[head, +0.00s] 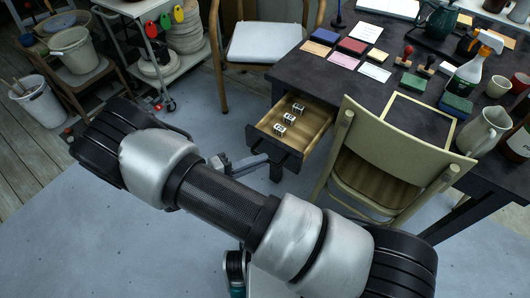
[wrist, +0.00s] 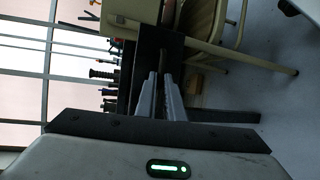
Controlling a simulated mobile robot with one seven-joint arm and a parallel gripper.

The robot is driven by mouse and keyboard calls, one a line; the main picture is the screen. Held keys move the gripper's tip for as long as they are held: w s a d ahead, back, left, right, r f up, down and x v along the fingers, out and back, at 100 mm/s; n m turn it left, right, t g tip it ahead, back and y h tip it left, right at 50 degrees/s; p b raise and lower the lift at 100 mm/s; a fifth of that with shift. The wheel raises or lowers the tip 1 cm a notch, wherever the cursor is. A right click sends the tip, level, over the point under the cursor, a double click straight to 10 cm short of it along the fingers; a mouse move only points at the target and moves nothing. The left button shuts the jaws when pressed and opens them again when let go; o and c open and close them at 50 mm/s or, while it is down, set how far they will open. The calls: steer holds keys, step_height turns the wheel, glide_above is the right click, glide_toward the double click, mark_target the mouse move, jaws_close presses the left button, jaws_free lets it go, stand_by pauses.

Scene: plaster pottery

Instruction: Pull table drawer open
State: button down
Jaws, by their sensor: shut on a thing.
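The table drawer (head: 312,121) stands pulled out from the dark table (head: 300,72), its pale wooden inside showing. Several small white blocks with dark markings lie in it. My gripper (head: 268,158) is low at the drawer's dark front, in front of the table. In the wrist view my gripper's two grey fingers (wrist: 160,78) reach up to the dark drawer front (wrist: 150,52) and are close together, shut at its handle. The handle itself is mostly hidden by the fingers, and my arm crosses the foreground of the head view.
A beige chair (head: 388,148) stands close to the drawer's right side. A wooden chair with a white seat (head: 262,42) is behind to the left. A trolley and buckets (head: 75,52) stand at the far left. Pale floor is free left of the drawer.

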steer(key=shift+s+a, duration=0.3)
steer(key=shift+s, duration=0.05)
steer(key=c, duration=1.9)
jaws_free()
steer(key=shift+o, duration=0.2)
steer(key=v, duration=1.7)
steer(key=shift+a+p, duration=0.2)
steer(key=shift+p, duration=0.25)
steer(key=shift+s+r, duration=0.1)
steer(key=shift+r, duration=0.05)
